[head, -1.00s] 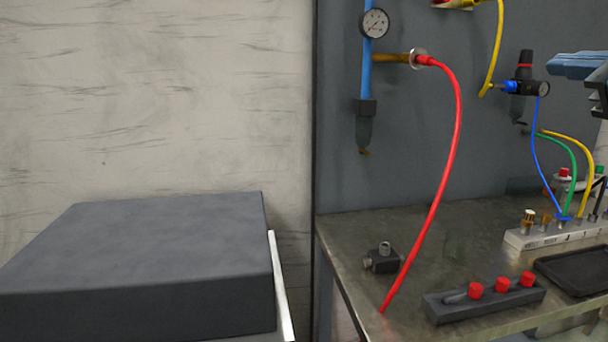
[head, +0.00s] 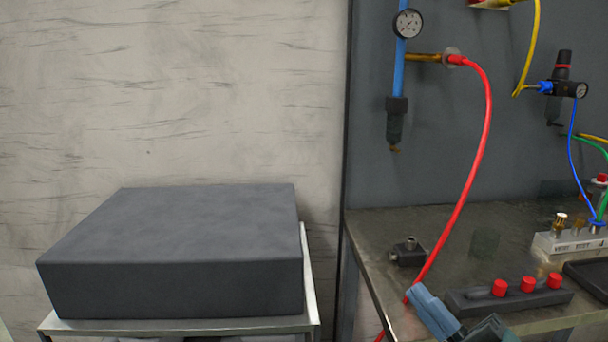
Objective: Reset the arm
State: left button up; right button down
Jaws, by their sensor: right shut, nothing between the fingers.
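My right gripper (head: 418,296) shows at the bottom of the head view, right of centre. Its blue fingers point up and to the left and are shut with nothing between them. Its dark body (head: 490,329) is cut off by the lower picture edge. In the picture the fingers overlap the front of the metal workbench (head: 440,225) and the lower run of the red hose (head: 474,175); I cannot tell whether they touch. My left gripper is not in view.
A holder with red caps (head: 527,285) lies right of the gripper. A small dark fitting (head: 408,252) sits behind it. A gauge (head: 408,23) and hoses hang on the grey panel. A dark block (head: 170,255) rests on a stand at left.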

jog(key=s+f+m+g+h, duration=0.2)
jog(key=s+f+m+h, duration=0.2)
jog(key=f+m+h, duration=0.75)
pick_arm(q)
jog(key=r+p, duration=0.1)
jog(key=p, duration=0.4)
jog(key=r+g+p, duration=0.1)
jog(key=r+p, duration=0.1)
jog(key=p, duration=0.2)
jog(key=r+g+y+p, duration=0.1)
jog(key=p, duration=0.4)
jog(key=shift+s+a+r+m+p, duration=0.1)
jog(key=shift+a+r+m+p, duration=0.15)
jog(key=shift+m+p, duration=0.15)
pick_arm(e)
jog(key=s+a+f+m+g+y, duration=0.1)
jog(key=s+a+f+m+g, duration=0.1)
jog(key=s+f+m+g, duration=0.4)
jog(key=shift+s+f+m, duration=0.35)
jog(key=shift+s+f, duration=0.25)
jog(key=shift+f, duration=0.2)
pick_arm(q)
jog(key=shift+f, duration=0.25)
pick_arm(e)
jog(key=shift+f, duration=0.2)
jog(key=c, duration=2.1)
grip_release()
